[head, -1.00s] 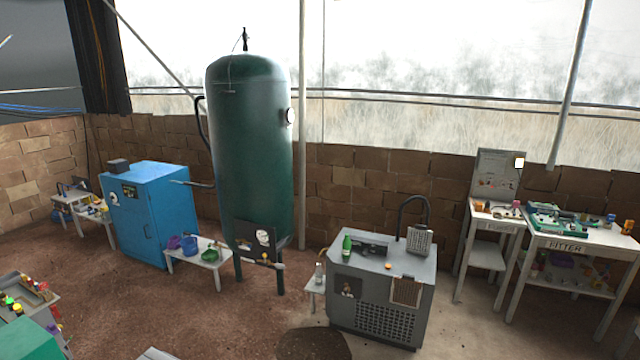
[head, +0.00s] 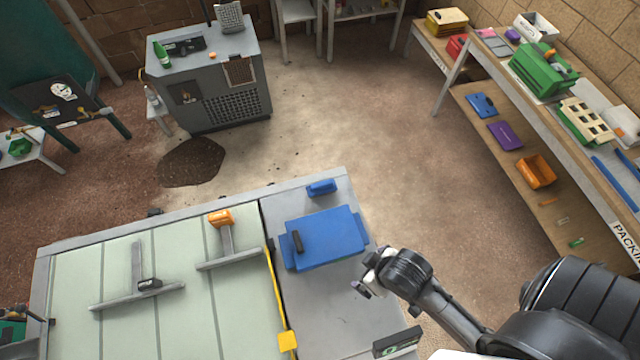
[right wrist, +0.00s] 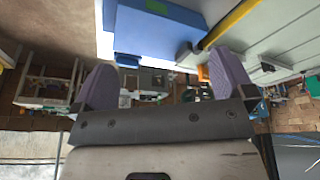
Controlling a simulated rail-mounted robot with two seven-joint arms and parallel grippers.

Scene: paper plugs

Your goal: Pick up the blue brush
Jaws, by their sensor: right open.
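A small blue block-like thing (head: 321,187), possibly the blue brush, lies at the far edge of the table (head: 352,205) in the head view; bristles cannot be made out. Nearer lies a wide flat blue case (head: 335,240) with a dark handle-like piece on it. My right gripper (head: 361,288) is low over the table's right side, right of and nearer than the blue case. In the right wrist view my right gripper (right wrist: 165,80) is open, with nothing between its two purple-grey fingers; a large blue body (right wrist: 160,28) shows beyond them. My left gripper is not in view.
A yellow strip (head: 278,300) divides the grey table side from a pale green panel (head: 185,310) holding T-shaped tools. A packing bench (head: 540,105) with bins stands at right. A grey machine (head: 215,85) stands behind. Open floor lies between table and bench.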

